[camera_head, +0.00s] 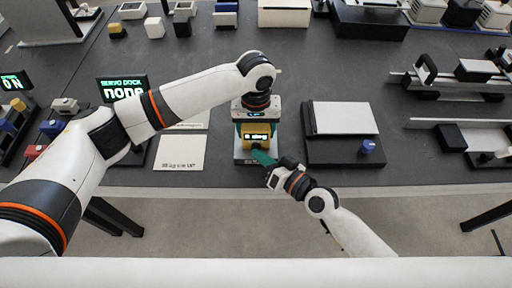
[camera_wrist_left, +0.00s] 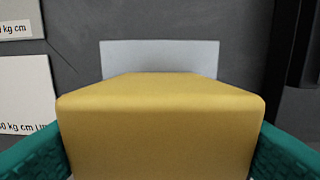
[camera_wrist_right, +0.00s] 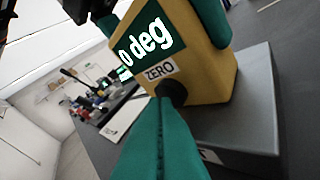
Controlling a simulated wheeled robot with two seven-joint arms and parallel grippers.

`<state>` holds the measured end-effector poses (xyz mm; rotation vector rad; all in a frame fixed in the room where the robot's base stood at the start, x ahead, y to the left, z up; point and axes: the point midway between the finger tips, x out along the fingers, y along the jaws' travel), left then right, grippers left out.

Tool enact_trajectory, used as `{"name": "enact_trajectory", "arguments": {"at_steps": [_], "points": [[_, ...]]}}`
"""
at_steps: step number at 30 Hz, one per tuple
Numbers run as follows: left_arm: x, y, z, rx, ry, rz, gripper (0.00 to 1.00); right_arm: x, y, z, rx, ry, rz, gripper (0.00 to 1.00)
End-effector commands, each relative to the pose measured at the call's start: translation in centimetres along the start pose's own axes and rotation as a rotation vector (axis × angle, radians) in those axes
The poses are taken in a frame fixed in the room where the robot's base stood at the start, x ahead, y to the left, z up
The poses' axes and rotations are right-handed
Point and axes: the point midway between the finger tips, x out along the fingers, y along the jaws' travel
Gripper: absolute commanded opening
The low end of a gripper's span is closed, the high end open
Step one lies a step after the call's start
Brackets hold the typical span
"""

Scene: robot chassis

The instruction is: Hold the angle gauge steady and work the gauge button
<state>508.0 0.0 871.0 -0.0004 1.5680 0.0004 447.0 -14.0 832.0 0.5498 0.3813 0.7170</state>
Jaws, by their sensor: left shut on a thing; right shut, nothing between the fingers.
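The angle gauge is a yellow block (camera_head: 257,130), upright on a grey stand (camera_head: 243,161). It fills the left wrist view (camera_wrist_left: 160,125). A ZERO label (camera_wrist_right: 159,72) sits below, beside a dark round button (camera_wrist_right: 172,92). My left gripper (camera_head: 257,123) is shut on the gauge from above, teal fingers on both sides. My right gripper (camera_head: 262,157) is shut and empty, its fingertips at the button; they hide part of it, and whether it is pressed cannot be told.
A dark device with a pale top plate (camera_head: 345,118) and a blue knob (camera_head: 368,146) stands right of the gauge. White labelled cards (camera_head: 180,152) lie to the left. A servo dock display (camera_head: 123,88) reads "none". Rails (camera_head: 455,82) stand at far right.

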Motion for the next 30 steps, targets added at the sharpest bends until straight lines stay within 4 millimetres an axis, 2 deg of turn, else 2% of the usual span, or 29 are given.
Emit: {"name": "enact_trajectory", "arguments": {"at_steps": [1,13,30], "points": [[0.6,0.2,-0.3,0.000,0.010,0.007,0.35,0.1,-0.1,0.1,-0.001,-0.002,0.000,0.00],[0.6,0.2,-0.3,0.000,0.010,0.007,0.35,0.1,-0.1,0.1,-0.001,-0.003,0.000,0.00],[0.6,0.2,-0.3,0.000,0.010,0.007,0.35,-1.1,0.7,-0.8,-0.001,-0.002,-0.001,0.00]]}}
